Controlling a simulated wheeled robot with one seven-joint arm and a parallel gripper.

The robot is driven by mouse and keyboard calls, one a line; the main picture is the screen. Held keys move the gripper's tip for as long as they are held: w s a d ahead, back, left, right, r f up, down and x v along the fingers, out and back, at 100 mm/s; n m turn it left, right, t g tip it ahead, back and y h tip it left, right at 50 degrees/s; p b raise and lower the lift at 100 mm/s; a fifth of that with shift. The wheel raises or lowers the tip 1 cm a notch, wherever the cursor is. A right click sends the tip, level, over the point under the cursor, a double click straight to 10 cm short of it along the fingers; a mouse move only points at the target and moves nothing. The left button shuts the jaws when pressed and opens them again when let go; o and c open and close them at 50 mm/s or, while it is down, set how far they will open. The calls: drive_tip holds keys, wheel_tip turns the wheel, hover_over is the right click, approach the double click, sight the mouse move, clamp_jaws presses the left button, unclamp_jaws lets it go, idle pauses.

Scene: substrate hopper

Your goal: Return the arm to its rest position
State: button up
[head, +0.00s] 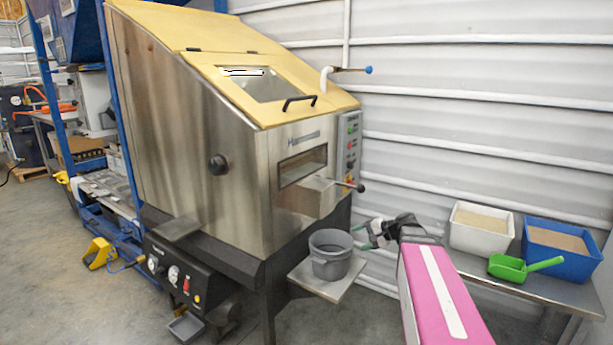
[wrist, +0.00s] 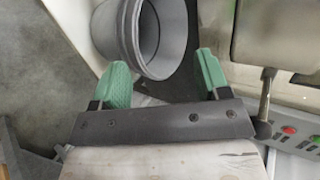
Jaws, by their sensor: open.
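My gripper (head: 366,236) is at the end of my pink arm, just right of the grey bucket (head: 330,254) in the head view. In the wrist view its two green fingertips (wrist: 160,80) stand wide apart with nothing between them. The grey bucket also shows in the wrist view (wrist: 139,38), just beyond the fingertips; I cannot tell whether they touch it. The bucket stands upright on a small shelf (head: 301,272) at the front of the steel hopper (head: 225,160).
The hopper has a yellow lid (head: 190,40) and a lever with a dark knob (head: 360,187) above my gripper. At right, a metal table (head: 480,273) holds a white bin (head: 480,237), a blue bin (head: 562,262) and a green scoop (head: 508,268). A corrugated wall stands behind.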

drive_tip(key=s+a+f+n+g+h, duration=0.1)
drive_tip(key=s+f+n+g+h, duration=0.4)
drive_tip(key=s+f+h, duration=0.5)
drive_tip(key=s+f+n, duration=0.1)
drive_tip(key=s+f, duration=0.4)
drive_tip(key=shift+f+n+h, duration=0.25)
drive_tip(key=shift+n+h, duration=0.05)
